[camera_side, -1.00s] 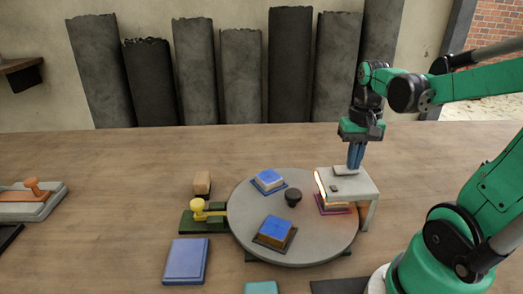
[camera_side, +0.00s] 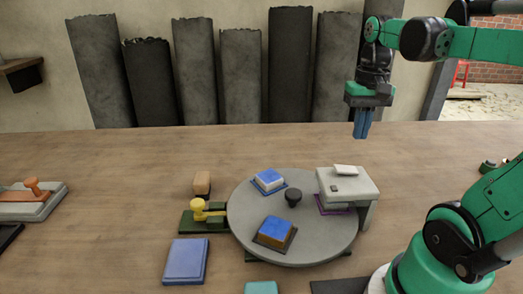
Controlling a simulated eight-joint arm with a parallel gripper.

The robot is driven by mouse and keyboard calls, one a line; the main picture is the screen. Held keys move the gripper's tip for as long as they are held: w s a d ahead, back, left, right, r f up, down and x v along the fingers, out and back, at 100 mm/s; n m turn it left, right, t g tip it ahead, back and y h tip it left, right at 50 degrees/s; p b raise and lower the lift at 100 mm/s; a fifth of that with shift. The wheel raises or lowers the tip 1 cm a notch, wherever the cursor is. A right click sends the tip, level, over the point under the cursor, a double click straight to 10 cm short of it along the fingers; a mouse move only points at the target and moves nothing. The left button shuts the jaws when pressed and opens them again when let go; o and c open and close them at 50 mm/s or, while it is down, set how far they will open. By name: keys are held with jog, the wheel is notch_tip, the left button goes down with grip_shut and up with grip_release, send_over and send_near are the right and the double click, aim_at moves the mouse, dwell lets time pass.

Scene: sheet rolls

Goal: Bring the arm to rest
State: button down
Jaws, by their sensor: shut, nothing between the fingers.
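My gripper (camera_side: 362,123) hangs in the air above the back right of the table, fingers pointing down. Its blue fingers are together and hold nothing. It is above and apart from the pale grey bridge-like housing (camera_side: 356,183) at the right of the turntable. My green and black arm reaches in from the right.
A round grey turntable (camera_side: 255,205) carries blue-topped blocks (camera_side: 269,179) and (camera_side: 276,228) and a dark knob (camera_side: 293,197). A yellow-handled lever (camera_side: 198,207), a wooden block (camera_side: 202,182) and a blue slab (camera_side: 186,260) lie left. The back of the table (camera_side: 130,150) is clear.

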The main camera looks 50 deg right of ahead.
jog(key=shift+a, duration=0.1)
jog(key=w+a+f+n+t, duration=0.2)
jog(key=w+a+n+t, duration=0.1)
jog(key=a, duration=0.4)
jog(key=w+a+f+n+t, duration=0.2)
jog(key=w+a+n+t, duration=0.1)
jog(key=a+n, duration=0.3)
jog(key=shift+w+a+f+t, duration=0.35)
jog(key=shift+a+t, duration=0.15)
jog(key=shift+a, duration=0.35)
